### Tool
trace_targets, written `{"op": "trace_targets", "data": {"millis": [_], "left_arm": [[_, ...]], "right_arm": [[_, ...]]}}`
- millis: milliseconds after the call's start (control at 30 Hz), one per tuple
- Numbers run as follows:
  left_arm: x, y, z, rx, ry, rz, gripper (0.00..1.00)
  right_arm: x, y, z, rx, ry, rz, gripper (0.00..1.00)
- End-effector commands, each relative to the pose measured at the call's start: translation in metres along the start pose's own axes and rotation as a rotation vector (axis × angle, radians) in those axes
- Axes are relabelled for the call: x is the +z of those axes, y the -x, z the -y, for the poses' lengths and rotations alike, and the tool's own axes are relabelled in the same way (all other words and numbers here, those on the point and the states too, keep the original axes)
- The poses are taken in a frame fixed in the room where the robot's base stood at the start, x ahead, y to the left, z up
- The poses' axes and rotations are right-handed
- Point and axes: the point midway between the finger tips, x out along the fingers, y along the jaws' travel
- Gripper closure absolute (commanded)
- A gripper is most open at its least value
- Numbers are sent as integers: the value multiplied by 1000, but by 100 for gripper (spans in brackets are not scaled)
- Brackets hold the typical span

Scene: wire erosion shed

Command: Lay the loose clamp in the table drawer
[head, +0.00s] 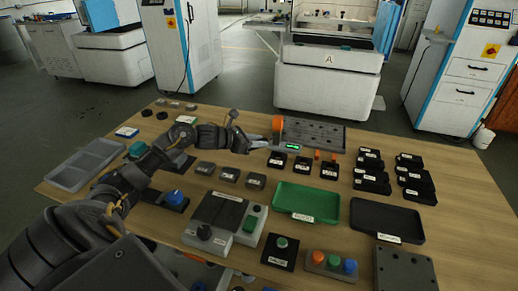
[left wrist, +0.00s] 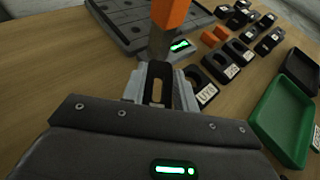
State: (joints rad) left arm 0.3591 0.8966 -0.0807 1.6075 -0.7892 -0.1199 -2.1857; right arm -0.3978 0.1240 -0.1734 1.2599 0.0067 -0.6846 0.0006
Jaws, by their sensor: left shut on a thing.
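The loose clamp (left wrist: 172,14) has an orange upper part and a grey lower part. It stands upright between the fingertips of my left gripper (left wrist: 160,75), which is shut on it. In the head view the clamp's orange part (head: 277,123) shows at the left end of the dark holed plate, just beyond my left gripper (head: 262,144). I cannot tell whether the clamp touches the table or the plate. The table drawer is not clearly visible; the table's near edge cuts across the bottom of the head view. My right gripper is not in view.
The dark holed plate (head: 318,135) lies behind the clamp. Several labelled black blocks (head: 303,164) stand close to its right. A green tray (head: 307,201), a black tray (head: 386,220) and a control box (head: 206,236) lie nearer.

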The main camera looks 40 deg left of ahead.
Motion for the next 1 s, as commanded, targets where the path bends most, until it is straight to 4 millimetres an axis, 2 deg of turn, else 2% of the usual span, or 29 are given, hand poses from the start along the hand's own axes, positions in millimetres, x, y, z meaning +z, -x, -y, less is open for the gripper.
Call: {"op": "trace_targets", "data": {"millis": [133,200,333,900,933,1000], "left_arm": [[-7,-9,-2,-1,4,1,100],[-17,-13,-2,-1,5,1,100],[-29,-17,-2,0,2,2,100],[-33,-19,-2,1,-1,2,100],[-33,-19,-2,0,0,0,67],[-33,-19,-2,0,0,0,62]], "right_arm": [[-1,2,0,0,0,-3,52],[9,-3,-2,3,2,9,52],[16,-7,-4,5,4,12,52],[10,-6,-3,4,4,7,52],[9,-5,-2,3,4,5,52],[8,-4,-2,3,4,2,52]]}}
